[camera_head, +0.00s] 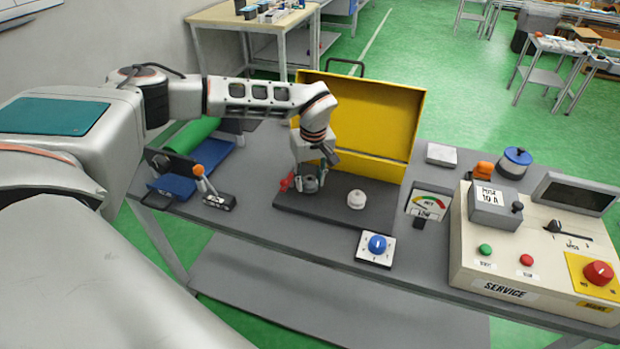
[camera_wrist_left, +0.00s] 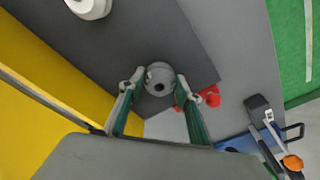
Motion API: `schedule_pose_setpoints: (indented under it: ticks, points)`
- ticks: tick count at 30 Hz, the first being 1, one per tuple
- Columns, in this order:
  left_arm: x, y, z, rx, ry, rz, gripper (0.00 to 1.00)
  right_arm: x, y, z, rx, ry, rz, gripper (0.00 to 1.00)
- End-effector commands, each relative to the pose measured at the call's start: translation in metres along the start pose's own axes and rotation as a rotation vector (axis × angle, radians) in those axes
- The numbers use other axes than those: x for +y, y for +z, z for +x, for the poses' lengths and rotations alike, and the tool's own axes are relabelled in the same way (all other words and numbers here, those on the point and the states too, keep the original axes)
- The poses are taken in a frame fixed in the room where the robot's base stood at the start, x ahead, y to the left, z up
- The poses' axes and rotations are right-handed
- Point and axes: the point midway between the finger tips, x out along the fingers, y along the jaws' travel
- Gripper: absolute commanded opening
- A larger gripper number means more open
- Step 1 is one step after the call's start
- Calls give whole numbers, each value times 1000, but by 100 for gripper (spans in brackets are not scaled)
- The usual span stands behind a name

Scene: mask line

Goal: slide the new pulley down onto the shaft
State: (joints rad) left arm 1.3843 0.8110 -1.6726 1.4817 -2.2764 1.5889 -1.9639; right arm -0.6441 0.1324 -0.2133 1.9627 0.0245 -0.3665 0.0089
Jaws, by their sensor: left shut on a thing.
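My left gripper (camera_head: 312,176) is low over the dark base plate (camera_head: 330,212), in front of the yellow open cover (camera_head: 365,115). In the left wrist view its two green-backed fingers (camera_wrist_left: 155,90) are shut on a grey round pulley (camera_wrist_left: 160,70) with a dark hole in its middle. The pulley also shows in the head view (camera_head: 309,185), partly hidden by the fingers. I cannot make out the shaft or tell whether the pulley is around it. A white round part (camera_head: 356,199) stands on the plate to the right. My right gripper is not in view.
A red part (camera_head: 286,182) lies close beside the held pulley. A blue-knob panel (camera_head: 377,246), a gauge (camera_head: 430,205) and a service console (camera_head: 510,285) stand to the right. A blue tray with a green roll (camera_head: 192,135) is at the left.

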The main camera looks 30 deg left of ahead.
Motion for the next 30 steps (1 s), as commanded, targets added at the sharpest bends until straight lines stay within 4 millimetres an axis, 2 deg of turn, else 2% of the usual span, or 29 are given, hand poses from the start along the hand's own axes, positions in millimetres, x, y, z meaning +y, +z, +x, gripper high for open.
schedule_pose_setpoints:
  ticks: [5,20,30]
  points:
    - [0,0,0,0,1,0,12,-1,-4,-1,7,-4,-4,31]
    - [0,0,0,0,0,0,12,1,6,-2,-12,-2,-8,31]
    - [0,1,-1,0,0,1,12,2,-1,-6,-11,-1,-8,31]
